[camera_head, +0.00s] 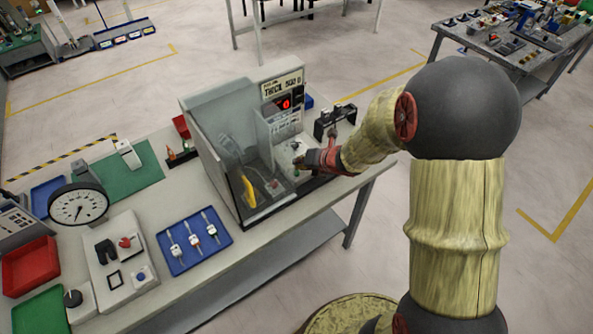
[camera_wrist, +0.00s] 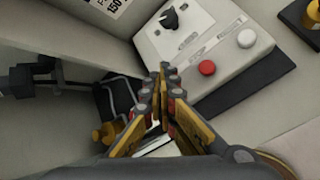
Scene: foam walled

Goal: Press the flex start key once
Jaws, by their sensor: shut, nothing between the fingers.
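A grey-white bench machine (camera_head: 212,150) stands on the bench, with a red-digit display (camera_head: 287,104) on its upright. Its sloped control panel (camera_wrist: 190,45) shows in the wrist view with a black knob (camera_wrist: 170,19), a red button (camera_wrist: 207,68) and a white button (camera_wrist: 246,38). Labels on the panel are too small to read, so I cannot tell which one is the flex start key. My gripper (camera_wrist: 163,70) is shut and empty, with its tips by the panel's lower-left edge, left of the red button. My gripper also shows in the head view (camera_head: 308,159); contact cannot be told.
The machine's clear guard and a yellow part (camera_head: 248,191) are left of my gripper. A black fixture (camera_head: 335,118) stands behind it. A blue tray (camera_head: 194,240) with several small tools and a dial gauge (camera_head: 77,205) are further left. The bench's right front corner is clear.

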